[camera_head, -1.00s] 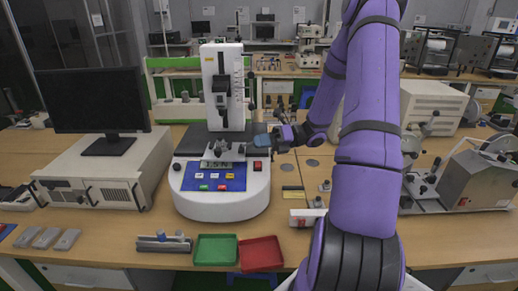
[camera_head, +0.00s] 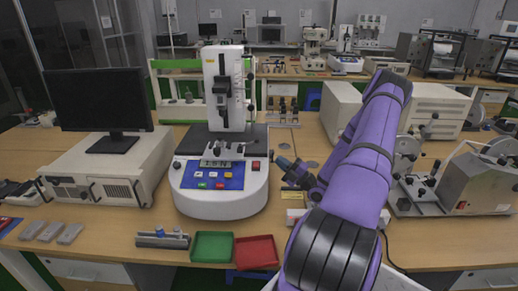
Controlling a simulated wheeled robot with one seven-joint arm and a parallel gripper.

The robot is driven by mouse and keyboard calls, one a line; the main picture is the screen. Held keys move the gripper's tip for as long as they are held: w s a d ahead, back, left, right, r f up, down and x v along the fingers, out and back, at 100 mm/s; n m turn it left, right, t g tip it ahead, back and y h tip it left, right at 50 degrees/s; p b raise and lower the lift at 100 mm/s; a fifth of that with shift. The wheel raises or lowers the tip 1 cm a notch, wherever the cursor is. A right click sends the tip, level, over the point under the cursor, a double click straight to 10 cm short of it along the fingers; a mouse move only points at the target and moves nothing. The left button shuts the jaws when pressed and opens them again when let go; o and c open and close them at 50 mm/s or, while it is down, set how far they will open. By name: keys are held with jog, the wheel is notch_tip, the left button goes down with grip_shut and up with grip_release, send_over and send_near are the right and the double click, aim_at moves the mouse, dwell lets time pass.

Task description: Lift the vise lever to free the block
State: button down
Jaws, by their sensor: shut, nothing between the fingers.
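A white test stand (camera_head: 218,203) with an upright column stands on the table left of centre. A small dark metal fixture (camera_head: 222,147), which may be the vise, sits on its platform behind the display panel. Its lever and any block in it are too small to tell apart. My gripper (camera_head: 280,161) is to the right of the stand, apart from it, pointing left. It is shut and empty.
A green tray (camera_head: 212,262) and a red tray (camera_head: 274,251) lie at the front edge. A grey metal piece with a blue knob (camera_head: 160,233) lies left of them. A monitor (camera_head: 98,99) on a white case stands left; machines stand right.

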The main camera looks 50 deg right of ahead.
jog(key=shift+s+d+f+m+t+h, duration=0.2)
jog(key=shift+f+m+h, duration=0.15)
jog(key=shift+m+h, duration=0.15)
jog(key=shift+s+d+f+m+t+h, duration=0.1)
jog(key=shift+d+f+m+h, duration=0.15)
jog(key=shift+m+h, duration=0.2)
jog(key=shift+w, duration=0.1)
send_near(249, 144)
jog(key=w+r, duration=0.1)
jog(key=w+d+r, duration=0.1)
jog(key=w+r, duration=0.1)
jog(key=r, duration=0.1)
jog(key=shift+w+d, duration=0.25)
jog(key=shift+w, duration=0.1)
